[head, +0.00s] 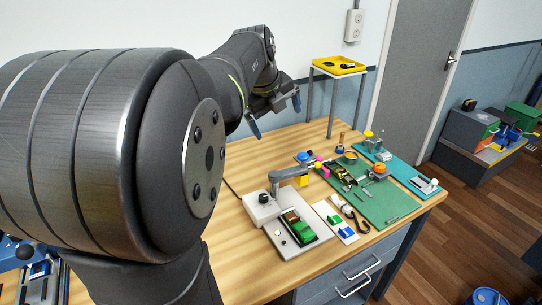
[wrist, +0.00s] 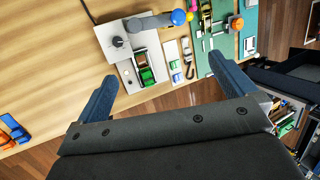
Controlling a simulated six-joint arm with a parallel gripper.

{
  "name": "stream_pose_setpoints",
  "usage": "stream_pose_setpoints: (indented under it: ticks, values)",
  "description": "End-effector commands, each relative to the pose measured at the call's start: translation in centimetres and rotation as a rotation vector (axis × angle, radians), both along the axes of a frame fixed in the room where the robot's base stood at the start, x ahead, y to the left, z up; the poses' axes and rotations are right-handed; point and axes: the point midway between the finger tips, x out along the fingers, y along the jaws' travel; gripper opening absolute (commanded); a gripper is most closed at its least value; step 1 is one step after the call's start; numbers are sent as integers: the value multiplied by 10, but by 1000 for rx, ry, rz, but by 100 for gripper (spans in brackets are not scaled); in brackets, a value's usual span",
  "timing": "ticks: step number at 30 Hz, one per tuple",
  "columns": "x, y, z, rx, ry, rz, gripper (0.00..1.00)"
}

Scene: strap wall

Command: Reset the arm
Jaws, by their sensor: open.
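My arm reaches from the left foreground across the head view. My gripper (head: 275,112) is held above the wooden workbench (head: 245,165), with its blue fingers apart and nothing between them. In the wrist view my gripper (wrist: 165,85) also shows open and empty, its two blue fingers wide apart. The same device (head: 262,207) stands near the bench's front edge in the head view. The gripper touches nothing that I can see.
A green mat (head: 375,200) with small tools and parts covers the bench's right side. A yellow tray (head: 338,66) stands on a raised stand at the back. A grey door (head: 405,75) is behind. The bench's left part is mostly clear.

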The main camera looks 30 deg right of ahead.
Motion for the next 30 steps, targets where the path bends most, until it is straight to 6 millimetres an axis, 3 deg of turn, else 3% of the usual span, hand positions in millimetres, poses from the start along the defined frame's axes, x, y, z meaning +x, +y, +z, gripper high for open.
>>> stream_pose_setpoints:
  ticks: [6, 30]
  values:
    - [4, -6, -15, 0, 0, 0, 100]
    - [4, -7, -15, -1, -1, 0, 100]
